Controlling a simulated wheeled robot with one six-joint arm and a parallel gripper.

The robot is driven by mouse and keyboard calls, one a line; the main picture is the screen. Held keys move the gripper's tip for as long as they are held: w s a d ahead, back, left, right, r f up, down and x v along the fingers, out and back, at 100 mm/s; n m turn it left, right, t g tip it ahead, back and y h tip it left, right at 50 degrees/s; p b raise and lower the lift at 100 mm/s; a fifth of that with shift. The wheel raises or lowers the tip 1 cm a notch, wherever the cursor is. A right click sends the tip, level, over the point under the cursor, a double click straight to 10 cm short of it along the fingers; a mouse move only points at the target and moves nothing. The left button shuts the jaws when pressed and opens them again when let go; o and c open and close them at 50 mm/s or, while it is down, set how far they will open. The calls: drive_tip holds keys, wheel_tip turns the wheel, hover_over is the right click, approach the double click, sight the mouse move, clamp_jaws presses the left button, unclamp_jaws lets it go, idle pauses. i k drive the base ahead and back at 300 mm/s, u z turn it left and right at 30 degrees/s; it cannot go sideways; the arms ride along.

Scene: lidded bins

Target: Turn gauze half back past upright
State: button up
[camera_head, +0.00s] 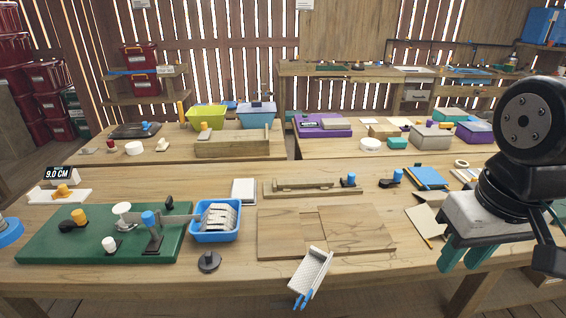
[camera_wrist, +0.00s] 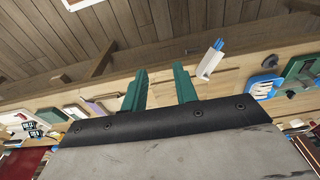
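A blue open bin (camera_head: 195,232) holds several white folded pads (camera_head: 220,215) that look like gauze. No lid half is clearly visible on it. It also shows in the wrist view (camera_wrist: 263,87). A white ribbed piece with blue prongs (camera_head: 312,270) lies tilted at the table's front edge; I cannot tell whether it is the gauze half. It appears in the wrist view (camera_wrist: 209,63). My gripper (camera_head: 468,258) is at the right, well apart from both. Its teal fingers (camera_wrist: 160,88) are spread with nothing between them.
A green board (camera_head: 65,240) with knobs and a lever is left of the bin. A wooden panel (camera_head: 360,240) lies right of it. A black knobbed disc (camera_head: 209,262) stands in front. A hinged wooden bar (camera_head: 310,188) lies behind. Flat cards (camera_head: 428,178) lie near my arm.

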sight(312, 292)
drive_tip(key=z, duration=1.05)
drive_tip(key=k, duration=0.75)
drive_tip(key=u, duration=1.05)
